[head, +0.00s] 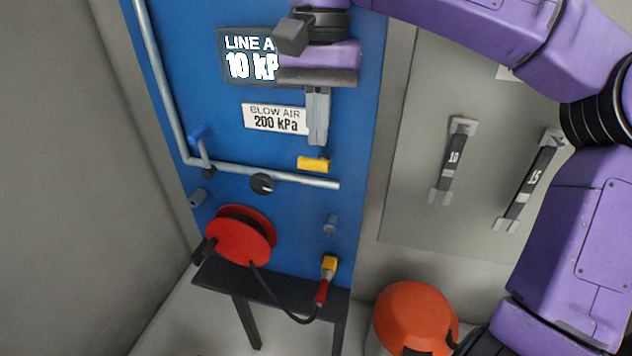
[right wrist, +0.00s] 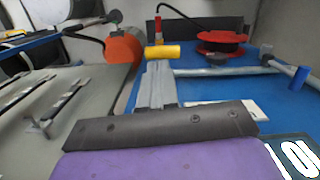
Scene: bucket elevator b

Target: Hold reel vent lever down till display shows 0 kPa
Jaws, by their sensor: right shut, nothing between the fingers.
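The display (head: 249,66) on the blue panel reads "LINE A…" and "10 kP…"; my right gripper covers its right side. Its corner shows in the right wrist view (right wrist: 292,158). A yellow lever handle (head: 313,164) sits on the panel just below my right gripper (head: 317,140). No label shows whether it is the reel vent lever. My right gripper is shut and empty, its fingertips pointing down at the handle. In the right wrist view, the fingertips (right wrist: 160,68) appear close to the yellow handle (right wrist: 163,52); I cannot tell whether they touch. My left gripper is out of view.
A blue-handled lever (head: 199,135) and a black knob (head: 262,184) sit along the grey pipe (head: 230,168). Below are a red hose reel (head: 241,236) and a yellow-and-red hose fitting (head: 328,268). An orange round object (head: 415,315) stands at lower right. Strap-like bars (head: 453,160) hang on the right panel.

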